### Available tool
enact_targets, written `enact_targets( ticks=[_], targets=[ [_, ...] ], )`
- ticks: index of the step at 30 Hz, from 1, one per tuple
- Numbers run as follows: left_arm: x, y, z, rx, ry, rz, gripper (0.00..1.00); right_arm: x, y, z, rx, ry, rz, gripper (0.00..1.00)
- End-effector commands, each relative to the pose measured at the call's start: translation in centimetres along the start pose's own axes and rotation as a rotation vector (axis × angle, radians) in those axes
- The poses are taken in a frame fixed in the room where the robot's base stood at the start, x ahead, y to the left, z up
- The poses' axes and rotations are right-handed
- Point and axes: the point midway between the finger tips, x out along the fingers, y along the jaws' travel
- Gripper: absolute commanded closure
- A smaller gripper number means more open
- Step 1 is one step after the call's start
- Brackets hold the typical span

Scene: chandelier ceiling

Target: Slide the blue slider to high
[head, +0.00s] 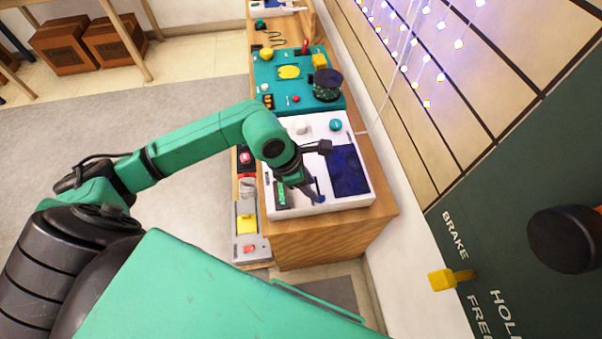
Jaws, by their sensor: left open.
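My left gripper (321,172) is over the white panel (352,202) at the near end of the wooden counter. Its two dark fingers are spread apart, and I see nothing between them. A small blue piece (319,187) shows beside the nearer finger; it may be the blue slider, but it is too small to be sure. I cannot tell whether the finger touches it. No low or high marking is readable. My gripper and wrist hide part of the panel. My right gripper is not in view.
The white panel also bears a dark blue square (347,170), a teal knob (336,125) and a green strip (281,194). A teal panel (283,99) with several controls lies behind it. A dark green wall board (535,215) with a yellow handle (441,280) stands right.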

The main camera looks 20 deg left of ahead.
Motion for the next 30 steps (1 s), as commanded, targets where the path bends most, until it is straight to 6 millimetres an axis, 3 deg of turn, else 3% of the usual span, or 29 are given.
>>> enact_targets(
  ticks=[4, 9, 30],
  targets=[
    [-4.1, 0.1, -0.1, 0.003, 0.001, 0.006, 0.55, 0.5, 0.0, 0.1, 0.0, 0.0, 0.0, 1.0],
    [-6.9, 0.0, -0.1, 0.001, 0.001, 0.002, 0.55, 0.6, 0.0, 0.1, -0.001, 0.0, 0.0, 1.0],
    [-7.3, -0.1, 0.0, 0.001, 0.0, -0.001, 0.55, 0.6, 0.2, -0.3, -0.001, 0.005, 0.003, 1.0]
  ],
)
